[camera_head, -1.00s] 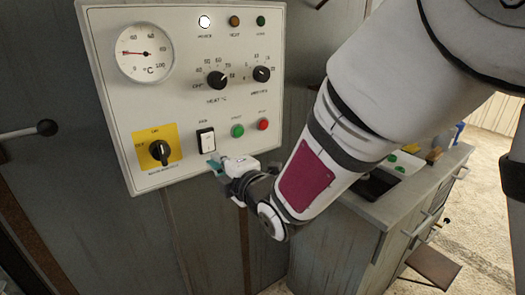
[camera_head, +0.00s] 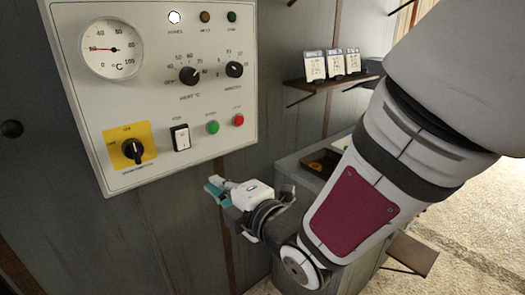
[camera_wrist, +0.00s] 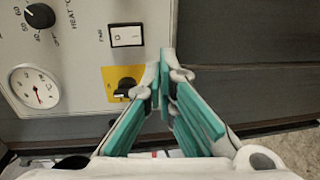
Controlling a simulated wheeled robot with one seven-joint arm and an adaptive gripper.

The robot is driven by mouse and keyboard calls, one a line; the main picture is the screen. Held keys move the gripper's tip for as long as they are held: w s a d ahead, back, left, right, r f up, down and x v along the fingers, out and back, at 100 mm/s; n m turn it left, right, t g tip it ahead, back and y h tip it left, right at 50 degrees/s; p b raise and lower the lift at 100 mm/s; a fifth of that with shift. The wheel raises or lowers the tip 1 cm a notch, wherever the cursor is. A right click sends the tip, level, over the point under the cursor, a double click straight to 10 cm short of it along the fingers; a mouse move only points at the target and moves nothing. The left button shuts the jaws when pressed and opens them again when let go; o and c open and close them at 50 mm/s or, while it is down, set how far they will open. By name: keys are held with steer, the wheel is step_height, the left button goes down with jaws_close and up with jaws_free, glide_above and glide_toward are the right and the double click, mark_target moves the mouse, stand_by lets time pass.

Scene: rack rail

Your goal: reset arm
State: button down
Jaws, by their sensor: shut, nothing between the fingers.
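My gripper (camera_head: 216,187) is below the lower right edge of the control panel (camera_head: 160,65) in the head view, apart from it. In the wrist view my gripper (camera_wrist: 164,85) has its teal-padded fingers together at the tips, with nothing between them. My white arm with a dark red patch comes in from the upper right. The panel carries a round dial gauge (camera_head: 112,48), a yellow-backed rotary switch (camera_head: 131,148), a rocker switch (camera_head: 180,137), two black knobs, green and red buttons, and a row of lamps with the white one lit.
A small shelf (camera_head: 330,82) with several white cards is on the wall right of the panel. A counter (camera_head: 300,170) stands below it, partly hidden by my arm. A brown stool seat (camera_head: 412,254) is at the lower right. The wall below the panel is clear.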

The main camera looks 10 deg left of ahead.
steer(key=shift+s+d, duration=0.1)
steer(key=shift+d, duration=0.1)
steer(key=d+r+m+h, duration=0.3)
steer(key=d+m+h, duration=0.95)
steer(key=d, duration=1.15)
steer(key=s+d+m+g, duration=0.3)
steer(key=s+d+m, duration=0.2)
steer(key=s+m, duration=0.2)
steer(key=s+d+m+g, duration=0.2)
steer(key=s+d+m, duration=0.4)
steer(key=s+m, duration=0.2)
steer(key=shift+s+g, duration=0.4)
steer(key=shift+s, duration=0.7)
